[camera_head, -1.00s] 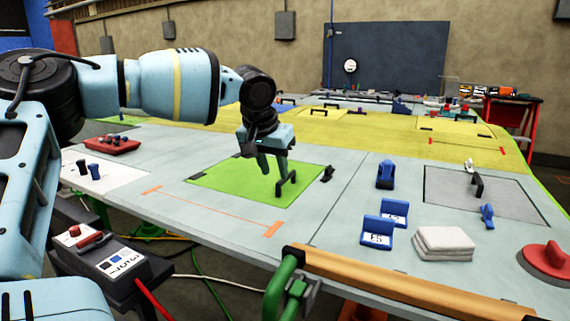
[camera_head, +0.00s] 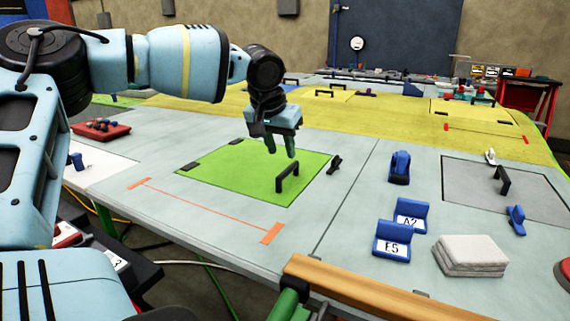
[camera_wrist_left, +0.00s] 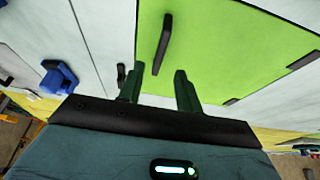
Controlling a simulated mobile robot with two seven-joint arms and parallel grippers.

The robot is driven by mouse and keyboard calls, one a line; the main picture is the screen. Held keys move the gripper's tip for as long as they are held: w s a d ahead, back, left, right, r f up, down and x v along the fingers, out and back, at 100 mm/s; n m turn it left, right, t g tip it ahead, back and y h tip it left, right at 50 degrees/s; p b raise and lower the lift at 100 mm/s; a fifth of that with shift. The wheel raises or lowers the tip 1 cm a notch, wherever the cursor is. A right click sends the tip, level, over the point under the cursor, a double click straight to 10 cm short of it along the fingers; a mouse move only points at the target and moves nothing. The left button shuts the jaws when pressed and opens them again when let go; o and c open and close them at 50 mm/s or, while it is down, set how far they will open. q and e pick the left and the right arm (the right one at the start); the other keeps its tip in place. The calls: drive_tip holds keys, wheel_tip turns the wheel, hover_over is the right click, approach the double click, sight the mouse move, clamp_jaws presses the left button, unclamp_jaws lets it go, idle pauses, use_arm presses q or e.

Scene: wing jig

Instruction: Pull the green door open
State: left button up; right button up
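The green door (camera_head: 235,175) lies flat in the pale wing surface and looks closed. Its black bar handle (camera_head: 288,177) stands up near its right front edge. A small black latch-like piece (camera_head: 334,164) is beside the door on the right. My left gripper (camera_head: 281,152) is above the door, just behind and above the handle, fingers pointing down. In the left wrist view its fingers (camera_wrist_left: 159,72) are apart with nothing between them, and the handle (camera_wrist_left: 166,44) shows beyond the tips, apart from them. My right gripper is not in view.
Blue blocks labelled E5 (camera_head: 391,241) and A2 (camera_head: 411,215) and a grey stack of pads (camera_head: 470,256) are on the right. A grey panel (camera_head: 520,190) with a handle lies beyond. A red tray (camera_head: 100,130) is at left. A wooden rail (camera_head: 360,289) runs along the front edge.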

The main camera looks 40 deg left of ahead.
sight(286, 169)
use_arm(q)
drive_tip(key=shift+x, duration=3.1)
clamp_jaws()
